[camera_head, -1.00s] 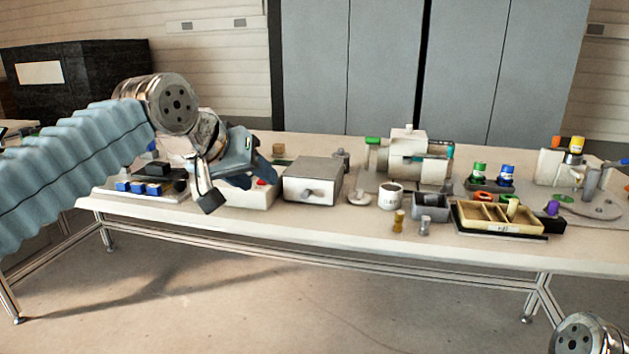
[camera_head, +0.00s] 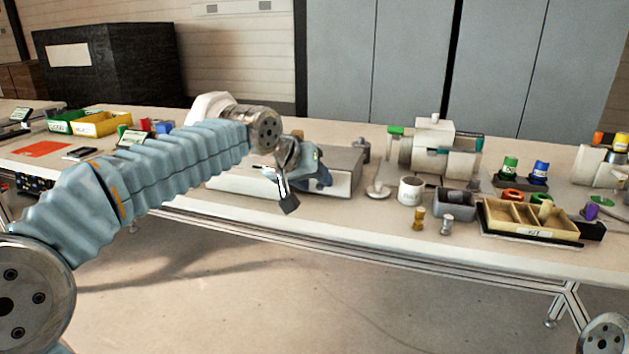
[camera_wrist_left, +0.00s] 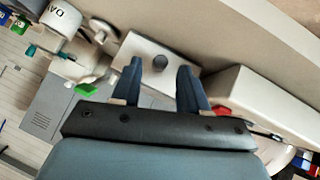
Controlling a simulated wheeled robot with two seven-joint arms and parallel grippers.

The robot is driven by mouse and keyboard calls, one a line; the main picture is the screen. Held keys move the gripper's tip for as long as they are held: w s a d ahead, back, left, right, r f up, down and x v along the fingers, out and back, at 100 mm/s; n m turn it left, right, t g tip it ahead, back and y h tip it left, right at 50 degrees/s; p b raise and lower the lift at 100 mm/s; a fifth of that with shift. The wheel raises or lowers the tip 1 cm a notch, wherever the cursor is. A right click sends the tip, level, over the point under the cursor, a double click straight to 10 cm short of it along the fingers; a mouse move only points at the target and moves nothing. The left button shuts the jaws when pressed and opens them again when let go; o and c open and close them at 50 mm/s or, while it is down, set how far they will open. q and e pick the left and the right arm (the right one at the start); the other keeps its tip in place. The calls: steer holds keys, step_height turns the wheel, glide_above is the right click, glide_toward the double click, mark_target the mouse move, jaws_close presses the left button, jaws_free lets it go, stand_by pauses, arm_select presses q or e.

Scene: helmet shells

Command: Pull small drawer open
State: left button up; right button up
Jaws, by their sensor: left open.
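The small drawer unit (camera_head: 343,160) is a box with a grey top and a pale front, standing on the table. In the head view my left gripper (camera_head: 306,190) is in front of it and hides the knob and part of the front. In the left wrist view the pale drawer front (camera_wrist_left: 137,47) shows with a dark round knob (camera_wrist_left: 159,60). There my left gripper (camera_wrist_left: 160,70) is open, its two blue fingers pointing toward the front, with the knob seen between them. Contact with the knob cannot be told. My right gripper is out of view.
A white mug (camera_head: 411,191), a grey bin (camera_head: 455,204) and a divided tray (camera_head: 530,228) stand right of the drawer unit. A white box (camera_wrist_left: 255,105) sits beside it in the wrist view. The floor before the table is clear.

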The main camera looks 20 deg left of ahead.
arm_select(q)
steer(key=shift+w+d+f, duration=0.1)
steer(key=shift+w+f, duration=0.2)
steer(key=shift+c, duration=0.2)
jaws_close()
steer(key=shift+s, duration=0.1)
